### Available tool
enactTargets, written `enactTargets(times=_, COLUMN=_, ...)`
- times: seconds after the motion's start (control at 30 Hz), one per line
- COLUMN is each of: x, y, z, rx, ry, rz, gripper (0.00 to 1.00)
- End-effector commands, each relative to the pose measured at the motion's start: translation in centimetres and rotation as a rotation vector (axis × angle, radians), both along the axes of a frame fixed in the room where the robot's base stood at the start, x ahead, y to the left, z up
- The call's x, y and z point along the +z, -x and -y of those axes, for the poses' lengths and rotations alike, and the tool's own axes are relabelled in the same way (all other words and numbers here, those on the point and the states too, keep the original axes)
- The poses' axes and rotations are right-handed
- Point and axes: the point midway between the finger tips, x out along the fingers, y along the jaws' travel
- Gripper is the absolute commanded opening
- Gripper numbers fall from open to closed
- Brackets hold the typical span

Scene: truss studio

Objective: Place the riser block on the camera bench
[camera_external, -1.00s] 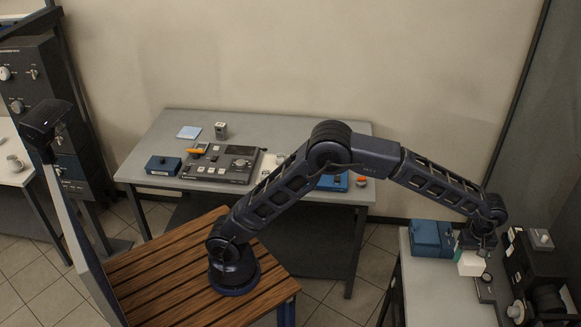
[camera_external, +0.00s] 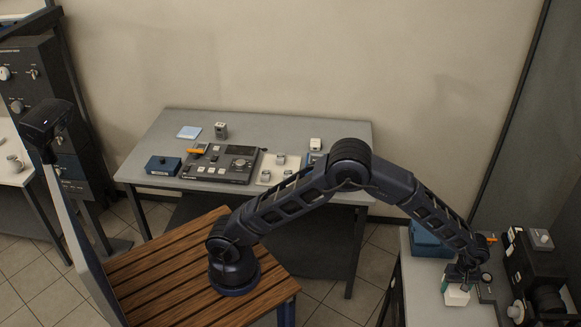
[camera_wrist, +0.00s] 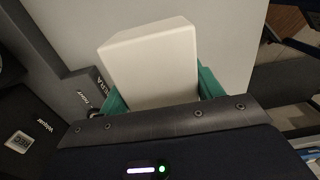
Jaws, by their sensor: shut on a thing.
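The riser block is a white block (camera_external: 457,298) held at the end of my arm, low over the grey bench at the right (camera_external: 422,292), which I take as the camera bench. My gripper (camera_external: 457,287) is shut on it. In the wrist view the white block (camera_wrist: 155,65) sits between the green fingers of my gripper (camera_wrist: 160,95), with grey bench top beyond it. I cannot tell whether its underside touches the bench. My gripper hides its near end.
A blue case (camera_external: 428,238) stands at the bench's back left. Dark equipment (camera_external: 537,268) fills its right side. A flat dark piece (camera_external: 487,286) lies beside the block. The bench's front left is clear. The back table (camera_external: 150,140) holds a control panel (camera_external: 222,163).

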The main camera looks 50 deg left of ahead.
Motion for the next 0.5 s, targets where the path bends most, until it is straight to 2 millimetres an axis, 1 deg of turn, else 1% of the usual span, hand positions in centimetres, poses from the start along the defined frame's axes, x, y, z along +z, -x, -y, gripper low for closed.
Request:
enactTargets(times=0.17, x=-1.0, y=0.0, z=0.0, rx=0.0, ry=-0.001, rz=-0.001, gripper=0.37)
enactTargets(times=0.4, x=-4.1, y=0.0, z=0.0, rx=0.0, ry=-0.001, rz=-0.001, gripper=0.37)
enactTargets(times=0.5, x=-4.4, y=0.0, z=0.0, rx=0.0, ry=0.001, rz=0.0, gripper=0.37)
